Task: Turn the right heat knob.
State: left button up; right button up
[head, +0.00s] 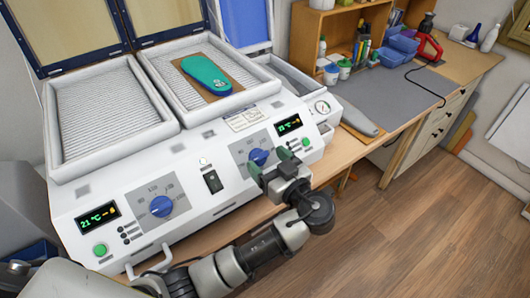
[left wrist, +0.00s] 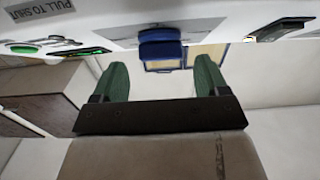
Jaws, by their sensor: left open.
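The right heat knob (head: 258,157) is a blue knob on the sloping white front panel of the forming machine (head: 200,200). My left gripper (head: 269,163) is open right in front of it, its green fingertips on either side of the knob's lower right part in the head view. In the left wrist view the blue knob (left wrist: 160,45) lies just beyond the gap between the green fingers (left wrist: 160,75), roughly centred. I cannot tell whether the fingers touch it. The left heat knob (head: 162,206) is also blue. My right gripper is not in view.
A black switch (head: 212,181) sits between the knobs, with a green-lit display (head: 289,124) and green button (head: 306,142) to the right. A teal insole (head: 206,74) lies on the right heating bed. A grey mat (head: 385,98) covers the bench at right.

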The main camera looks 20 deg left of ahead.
pick_arm(q)
jog(key=shift+x, duration=0.85)
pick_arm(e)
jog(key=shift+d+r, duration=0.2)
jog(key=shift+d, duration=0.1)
pick_arm(q)
jog(key=shift+c, duration=0.4)
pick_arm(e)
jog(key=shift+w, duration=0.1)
